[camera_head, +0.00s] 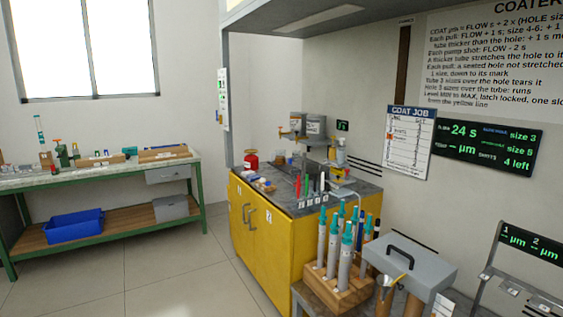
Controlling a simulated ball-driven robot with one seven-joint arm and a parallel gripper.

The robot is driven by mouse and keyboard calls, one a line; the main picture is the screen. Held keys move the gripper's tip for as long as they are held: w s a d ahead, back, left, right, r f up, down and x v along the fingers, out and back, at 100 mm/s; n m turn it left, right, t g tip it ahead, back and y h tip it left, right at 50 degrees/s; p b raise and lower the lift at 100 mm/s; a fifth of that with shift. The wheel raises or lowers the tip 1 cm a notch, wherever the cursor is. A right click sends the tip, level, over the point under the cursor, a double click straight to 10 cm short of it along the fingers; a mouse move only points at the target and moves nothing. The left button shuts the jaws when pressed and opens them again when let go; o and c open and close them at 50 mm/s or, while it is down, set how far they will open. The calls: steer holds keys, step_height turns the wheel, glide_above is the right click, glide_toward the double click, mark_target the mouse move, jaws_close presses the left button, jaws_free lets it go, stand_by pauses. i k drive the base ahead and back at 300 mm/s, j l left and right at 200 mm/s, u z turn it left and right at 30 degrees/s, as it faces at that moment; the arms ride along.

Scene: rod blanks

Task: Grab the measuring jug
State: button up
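I cannot make out a measuring jug for certain in the head view. A small grey cup (386,291) with a stick in it stands at the lower right, in front of the grey box; I cannot tell what kind of vessel it is. Small items on top of the yellow cabinet (262,235) and on the green bench at the left are too small to identify. My gripper is not in view.
A wooden block (338,287) holds several teal-topped tubes at the cabinet's near end. A grey box with a black handle (410,258) stands right of it. A red can (251,161) is on the cabinet. A blue bin (74,225) sits under the green bench (100,172). Left-centre floor is clear.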

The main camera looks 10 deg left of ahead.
mark_target(280, 155)
steer(key=i+j+u, duration=0.3)
steer(key=i+j, duration=0.15)
steer(key=i+j+u, duration=0.3)
steer(key=i, duration=0.35)
steer(key=i+j+u, duration=0.1)
steer(key=i+u, duration=0.15)
steer(key=i, duration=0.3)
steer(key=i+u, duration=0.3)
steer(key=i, duration=0.3)
steer(key=i+z, duration=0.1)
steer(key=i, duration=0.5)
steer(key=i+j, duration=0.2)
steer(key=i, duration=0.4)
steer(key=i+j+z, duration=0.15)
steer(key=i, duration=0.5)
